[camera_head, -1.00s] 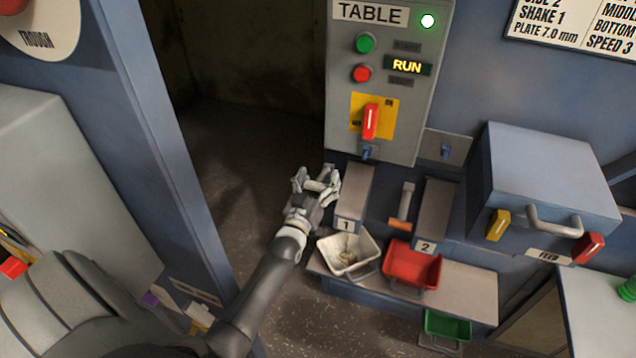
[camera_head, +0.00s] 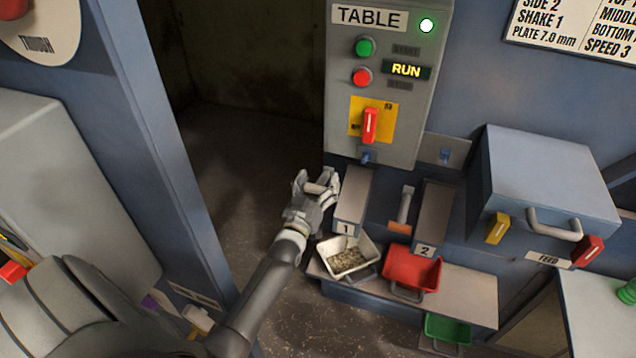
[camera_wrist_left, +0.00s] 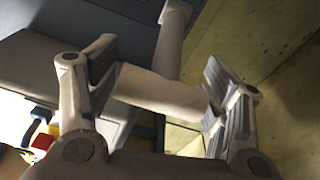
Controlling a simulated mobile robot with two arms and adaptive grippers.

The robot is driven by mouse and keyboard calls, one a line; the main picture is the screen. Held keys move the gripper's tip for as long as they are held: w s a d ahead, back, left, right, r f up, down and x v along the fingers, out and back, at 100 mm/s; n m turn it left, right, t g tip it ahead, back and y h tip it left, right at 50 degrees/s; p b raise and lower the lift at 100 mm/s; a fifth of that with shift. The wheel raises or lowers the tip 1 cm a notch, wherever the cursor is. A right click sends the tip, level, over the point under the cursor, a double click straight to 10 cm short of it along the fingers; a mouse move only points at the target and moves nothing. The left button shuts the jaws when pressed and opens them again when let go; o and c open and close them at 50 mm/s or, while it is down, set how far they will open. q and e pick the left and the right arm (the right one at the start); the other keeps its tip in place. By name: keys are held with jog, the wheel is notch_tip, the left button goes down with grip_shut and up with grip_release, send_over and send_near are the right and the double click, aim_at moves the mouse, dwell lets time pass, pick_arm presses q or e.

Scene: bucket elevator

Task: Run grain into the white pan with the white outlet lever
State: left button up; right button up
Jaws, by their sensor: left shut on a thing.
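The white pan (camera_head: 328,262) stands on the ledge under the outlet chute marked 1 (camera_head: 352,202). A spread of pale grain (camera_head: 348,264) covers much of its floor. My left gripper (camera_head: 318,184) is beside the left side of that chute. In the left wrist view, my left gripper (camera_wrist_left: 160,82) is shut on the white outlet lever (camera_wrist_left: 165,92), whose pale bar lies between the finger pads. The lever's far end joins another pale rod. In the head view the fingers mostly hide the lever. My right gripper is not in view.
A red pan (camera_head: 412,270) stands under chute 2 (camera_head: 434,212), and a green pan (camera_head: 447,328) is lower down. The TABLE control panel (camera_head: 345,80) shows RUN lit. A blue post (camera_head: 165,150) stands left of my arm. A FEED box (camera_head: 545,185) is at the right.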

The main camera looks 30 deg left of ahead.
pick_arm(q)
jog(key=shift+r, duration=0.2)
jog(key=o, duration=1.1)
jog(key=shift+o, duration=0.8)
jog(key=shift+w+d+f, duration=0.1)
jog(key=shift+d, duration=0.05)
jog(key=shift+f, duration=0.1)
jog(key=shift+s, duration=0.35)
jog(key=v, duration=1.1)
jog(key=shift+s, duration=0.2)
jog(key=shift+d, duration=0.1)
jog(key=shift+c, duration=0.3)
